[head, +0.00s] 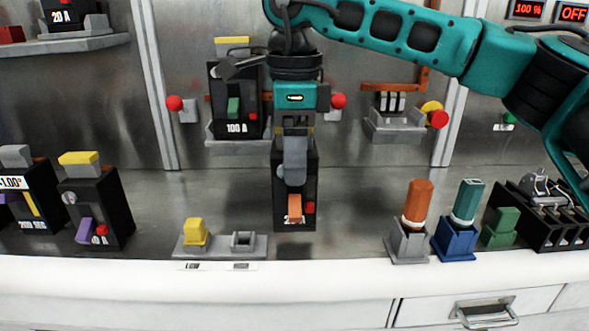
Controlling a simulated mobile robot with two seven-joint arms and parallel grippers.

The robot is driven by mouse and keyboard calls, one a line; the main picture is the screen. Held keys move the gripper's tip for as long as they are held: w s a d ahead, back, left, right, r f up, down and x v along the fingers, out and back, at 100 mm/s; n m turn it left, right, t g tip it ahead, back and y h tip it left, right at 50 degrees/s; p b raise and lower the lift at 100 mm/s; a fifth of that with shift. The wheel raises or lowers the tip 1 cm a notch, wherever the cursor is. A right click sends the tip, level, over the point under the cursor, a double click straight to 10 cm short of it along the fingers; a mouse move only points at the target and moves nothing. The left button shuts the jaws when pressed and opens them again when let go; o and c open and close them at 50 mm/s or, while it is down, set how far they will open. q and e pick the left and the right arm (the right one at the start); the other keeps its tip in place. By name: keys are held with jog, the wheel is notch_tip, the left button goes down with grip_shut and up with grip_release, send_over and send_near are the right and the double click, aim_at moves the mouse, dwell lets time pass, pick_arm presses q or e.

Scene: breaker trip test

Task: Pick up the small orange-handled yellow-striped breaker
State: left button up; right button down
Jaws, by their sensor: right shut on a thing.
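A small black breaker (283,200) with an orange handle (294,210) and a red button is at the middle of the head view. My right gripper (294,160) points down over it and is shut on its upper part. The breaker is upright. My left gripper is not in view.
A grey base (220,252) with a yellow block (195,232) is in front left. Two black breakers (108,205) stand at left. A 100 A breaker (222,95) sits on a wall shelf behind. Orange (418,200) and teal (468,200) handled tools stand in holders at right.

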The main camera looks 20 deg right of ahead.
pick_arm(q)
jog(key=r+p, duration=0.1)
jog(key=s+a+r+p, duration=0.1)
jog(key=p, duration=0.1)
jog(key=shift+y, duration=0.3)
pick_arm(e)
notch_tip(320, 180, up, 16)
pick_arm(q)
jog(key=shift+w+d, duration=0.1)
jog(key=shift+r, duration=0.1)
pick_arm(e)
jog(key=shift+s, duration=0.15)
